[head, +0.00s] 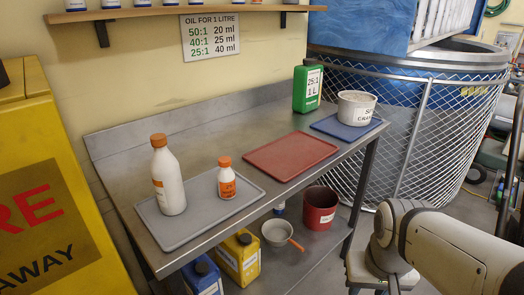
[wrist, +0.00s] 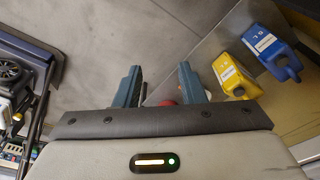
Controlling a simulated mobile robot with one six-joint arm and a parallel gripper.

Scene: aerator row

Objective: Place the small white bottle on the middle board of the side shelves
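The small white bottle (head: 227,184) has an orange cap and orange label. It stands upright on the grey tray (head: 184,232) on the steel bench, right of a taller white bottle (head: 169,180) with an orange cap. My gripper (wrist: 158,82) shows in the wrist view with its two fingers apart and nothing held between them. It is away from the small bottle, which is not visible in the wrist view. I cannot make out the side shelves or their middle board in either view.
The bench also holds a red mat (head: 291,157), a green container (head: 307,89) and a white tub (head: 356,106) on a blue mat. Below are a yellow jug (head: 238,258), a saucepan (head: 276,233) and a red bucket (head: 320,209). A mesh-sided tank (head: 408,130) stands behind right.

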